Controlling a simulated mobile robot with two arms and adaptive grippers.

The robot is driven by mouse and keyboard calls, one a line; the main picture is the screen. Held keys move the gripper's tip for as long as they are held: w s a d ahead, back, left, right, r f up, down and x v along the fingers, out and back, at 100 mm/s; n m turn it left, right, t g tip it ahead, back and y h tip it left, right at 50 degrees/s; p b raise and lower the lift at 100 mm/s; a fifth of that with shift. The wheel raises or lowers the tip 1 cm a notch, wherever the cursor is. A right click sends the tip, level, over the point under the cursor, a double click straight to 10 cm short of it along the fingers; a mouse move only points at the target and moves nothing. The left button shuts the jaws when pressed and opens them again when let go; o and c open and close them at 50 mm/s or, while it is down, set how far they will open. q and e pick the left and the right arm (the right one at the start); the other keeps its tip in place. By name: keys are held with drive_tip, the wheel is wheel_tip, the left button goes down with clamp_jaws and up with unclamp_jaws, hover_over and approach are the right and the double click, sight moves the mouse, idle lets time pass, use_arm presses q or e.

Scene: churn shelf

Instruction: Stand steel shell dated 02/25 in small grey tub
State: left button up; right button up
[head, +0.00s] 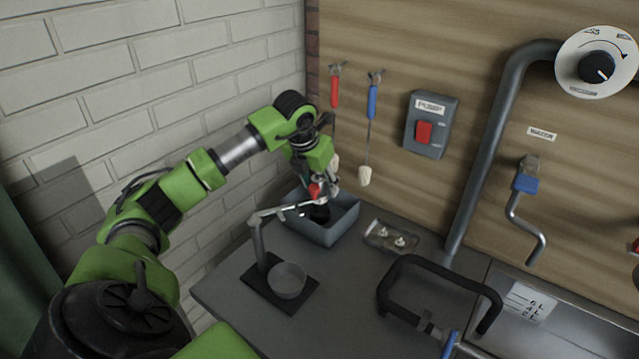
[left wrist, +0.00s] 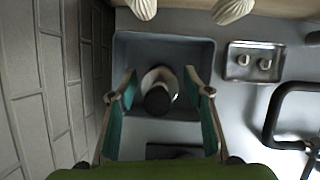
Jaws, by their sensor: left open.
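The small grey tub (head: 345,222) stands at the back left of the dark bench, by the brick wall. It also shows in the left wrist view (left wrist: 203,55). A pale, metallic round piece with a dark round end (left wrist: 158,98) is inside the tub's outline, between my left fingers; it looks like the steel shell, but no date is readable. My left gripper (head: 318,195) is over the tub, pointing down. In the left wrist view my left gripper (left wrist: 160,94) is open, its fingers apart on either side of the piece. I cannot tell whether they touch it. My right gripper is not in view.
A small metal tray (head: 390,238) with pale pieces lies right of the tub. A stand with a round cup (head: 288,280) is in front. A black loop handle (head: 440,285) rises at right. Red (head: 334,92) and blue (head: 372,102) handled brushes hang behind.

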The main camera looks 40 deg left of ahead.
use_arm(q)
drive_tip(key=shift+s+r, duration=0.1)
drive_tip(key=shift+r, duration=0.3)
drive_tip(key=b+v, duration=0.1)
drive_tip(key=v, duration=1)
drive_tip(key=shift+r, duration=0.2)
drive_tip(key=shift+s, duration=0.1)
